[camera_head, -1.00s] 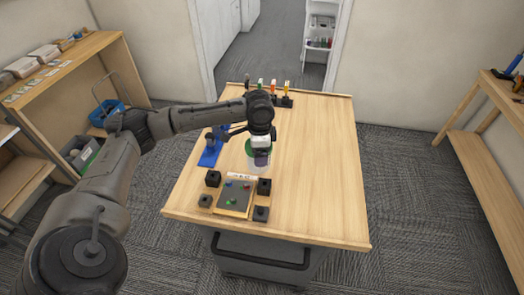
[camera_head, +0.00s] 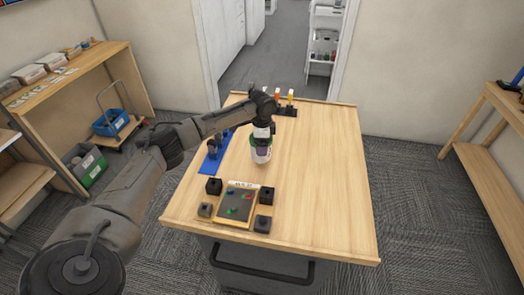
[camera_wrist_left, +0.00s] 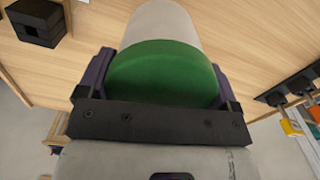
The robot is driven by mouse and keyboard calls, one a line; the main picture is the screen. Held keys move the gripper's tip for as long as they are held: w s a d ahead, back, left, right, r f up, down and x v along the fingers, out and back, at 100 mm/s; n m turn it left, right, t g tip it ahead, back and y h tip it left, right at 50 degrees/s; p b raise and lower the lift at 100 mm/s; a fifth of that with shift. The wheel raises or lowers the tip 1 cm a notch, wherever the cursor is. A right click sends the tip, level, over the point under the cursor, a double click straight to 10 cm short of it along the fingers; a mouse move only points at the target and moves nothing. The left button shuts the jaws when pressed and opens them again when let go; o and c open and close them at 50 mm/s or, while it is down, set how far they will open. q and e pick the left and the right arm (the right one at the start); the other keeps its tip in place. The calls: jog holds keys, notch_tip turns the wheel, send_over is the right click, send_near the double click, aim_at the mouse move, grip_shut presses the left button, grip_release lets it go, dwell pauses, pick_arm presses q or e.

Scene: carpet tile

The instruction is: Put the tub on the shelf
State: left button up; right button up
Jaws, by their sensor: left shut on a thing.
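In the left wrist view the dark fingers lie on both sides of the green lid (camera_wrist_left: 163,72), and the white tub body (camera_wrist_left: 165,22) extends beyond. The tub seems raised slightly above the table; its underside is hidden. A wooden shelf unit (camera_head: 62,85) stands at the left wall. My right gripper is not in view.
On the table (camera_head: 325,190) are a panel with coloured buttons (camera_head: 238,204), several black blocks, a blue stand (camera_head: 212,160) and a rack of coloured tools (camera_head: 288,108). The table's right half is clear. Another wooden shelf (camera_head: 490,150) stands at the right.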

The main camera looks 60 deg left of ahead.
pick_arm(q)
jog(key=shift+w+a+f, duration=0.25)
jog(key=shift+a, duration=0.1)
jog(key=shift+f, duration=1.95)
jog(key=o, duration=1)
jog(key=shift+f, duration=0.15)
jog(key=shift+o, duration=0.2)
notch_tip(320, 180, up, 12)
jog(key=shift+r+p, duration=0.15)
jog(key=shift+p, duration=0.15)
